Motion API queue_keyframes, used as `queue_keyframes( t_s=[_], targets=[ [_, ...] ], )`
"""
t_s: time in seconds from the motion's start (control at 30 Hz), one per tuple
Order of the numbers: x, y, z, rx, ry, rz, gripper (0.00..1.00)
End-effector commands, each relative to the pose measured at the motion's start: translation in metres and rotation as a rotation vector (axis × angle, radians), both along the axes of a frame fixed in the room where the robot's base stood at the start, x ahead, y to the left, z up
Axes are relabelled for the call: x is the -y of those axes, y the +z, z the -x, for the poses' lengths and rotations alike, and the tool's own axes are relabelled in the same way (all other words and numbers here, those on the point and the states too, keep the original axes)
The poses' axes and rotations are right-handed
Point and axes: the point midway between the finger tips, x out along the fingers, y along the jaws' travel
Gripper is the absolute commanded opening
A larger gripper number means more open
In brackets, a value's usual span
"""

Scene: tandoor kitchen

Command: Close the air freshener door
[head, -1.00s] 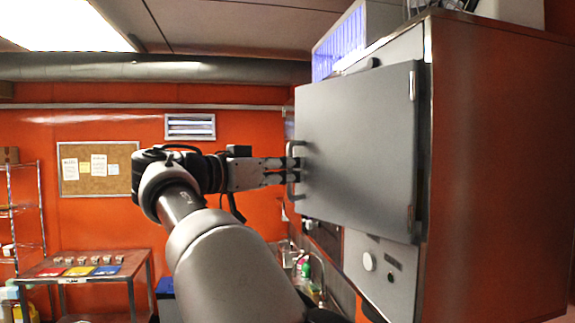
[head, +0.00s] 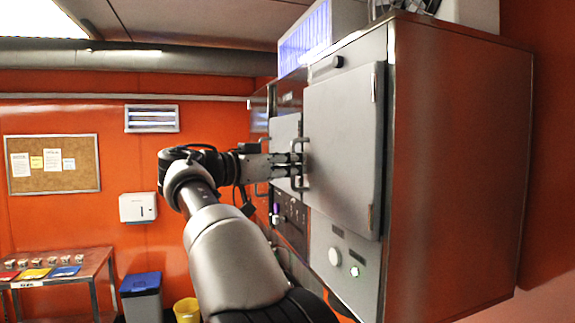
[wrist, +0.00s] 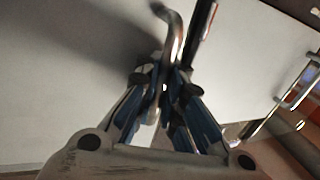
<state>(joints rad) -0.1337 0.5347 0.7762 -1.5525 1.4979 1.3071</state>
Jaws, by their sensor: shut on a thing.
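The air freshener door (head: 343,140) is a flat grey panel on the front of a large cabinet (head: 460,165), hinged on its right edge. It stands close to the cabinet front; I cannot tell whether it is fully flush. A metal bar handle (head: 305,184) is on its left edge. My gripper (head: 298,166) is shut on this handle, reaching in from the left. In the wrist view, the fingers (wrist: 163,88) close around the curved handle (wrist: 178,35), with the pale door panel (wrist: 70,70) behind.
A knob and a green light sit on the lower panel (head: 345,262). Another grey front (head: 284,140) stands beyond the door; a second bar handle (wrist: 298,85) shows in the wrist view. A bin (head: 142,298), yellow bucket (head: 187,310) and table (head: 85,262) stand at left.

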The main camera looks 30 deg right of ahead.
Motion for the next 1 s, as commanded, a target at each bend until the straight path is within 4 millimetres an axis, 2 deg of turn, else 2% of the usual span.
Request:
queue_keyframes(
  t_s=[0.43, 0.47, 0.77, 1.0],
  targets=[
    [0.0025, 0.0002, 0.0008, 0.0, -0.002, -0.001, 0.0],
    [0.0025, 0.0002, 0.0008, 0.0, -0.002, -0.001, 0.08],
    [0.0024, 0.0, 0.0006, 0.001, -0.002, -0.001, 0.28],
    [0.0026, -0.0002, 0.0007, 0.001, -0.003, -0.001, 0.29]
  ],
)
